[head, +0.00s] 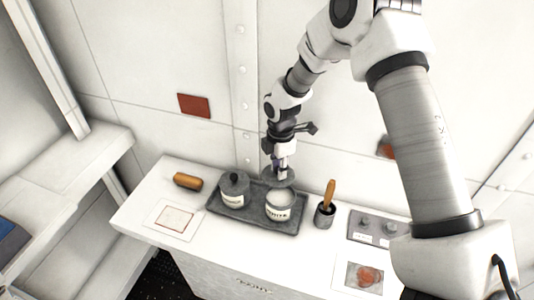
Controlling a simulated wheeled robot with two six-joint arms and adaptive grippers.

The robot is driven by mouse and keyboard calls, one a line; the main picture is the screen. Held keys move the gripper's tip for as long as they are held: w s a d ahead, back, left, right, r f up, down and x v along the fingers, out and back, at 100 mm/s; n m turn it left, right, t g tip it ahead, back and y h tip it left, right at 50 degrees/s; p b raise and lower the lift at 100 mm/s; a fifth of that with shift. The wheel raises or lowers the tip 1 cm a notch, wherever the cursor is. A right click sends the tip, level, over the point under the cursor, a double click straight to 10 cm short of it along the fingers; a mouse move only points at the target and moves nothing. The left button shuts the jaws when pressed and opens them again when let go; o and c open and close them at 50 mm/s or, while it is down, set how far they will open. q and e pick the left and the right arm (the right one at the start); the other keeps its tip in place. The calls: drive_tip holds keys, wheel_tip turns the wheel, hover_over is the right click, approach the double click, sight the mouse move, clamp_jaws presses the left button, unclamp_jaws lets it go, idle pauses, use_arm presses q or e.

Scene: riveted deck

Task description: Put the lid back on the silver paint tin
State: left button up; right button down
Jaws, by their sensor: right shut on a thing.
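The open paint tin (280,211), grey with a white label, stands upright on a dark grey tray (232,217). Its top is uncovered and shows pale contents. My right gripper (281,168) points down and is shut on the round grey lid (269,175). The lid is roughly level, just behind the open tin in the picture and apart from its rim. How high it is above the tray is hard to tell. A second tin (233,190) with a dark knobbed lid stands left of the open one. My left gripper is not in view.
A wooden-handled brush stands in a dark pot (325,215) right of the tray. A brown roller (188,181) lies at the left. A grey panel (372,227) and a red-marked card (364,278) lie at the right. A white card (174,219) lies front left. The wall is close behind.

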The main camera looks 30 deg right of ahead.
sight(285, 183)
drive_tip(key=shift+s+f, duration=0.25)
drive_tip(key=shift+s, duration=0.1)
drive_tip(key=s+b, duration=0.1)
drive_tip(key=s+f+b, duration=0.1)
drive_tip(key=b, duration=0.1)
drive_tip(key=shift+s+a+f, duration=0.1)
drive_tip(key=shift+s+f, duration=0.2)
drive_tip(key=w+f, duration=0.1)
drive_tip(key=w+f+b, duration=0.1)
drive_tip(key=f, duration=0.1)
drive_tip(key=shift+f, duration=0.15)
drive_tip(key=shift+f+b, duration=0.1)
drive_tip(key=shift+b, duration=0.2)
drive_tip(key=shift+s+r, duration=0.25)
drive_tip(key=shift+s, duration=0.3)
drive_tip(key=shift+w+f, duration=0.2)
drive_tip(key=shift+w, duration=0.1)
drive_tip(key=shift+s+r+p, duration=0.2)
drive_tip(key=shift+s+p, duration=0.1)
drive_tip(key=shift+p, duration=0.05)
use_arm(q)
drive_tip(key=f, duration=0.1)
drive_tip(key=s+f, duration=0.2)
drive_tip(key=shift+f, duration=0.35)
use_arm(e)
drive_tip(key=shift+w+f, duration=0.1)
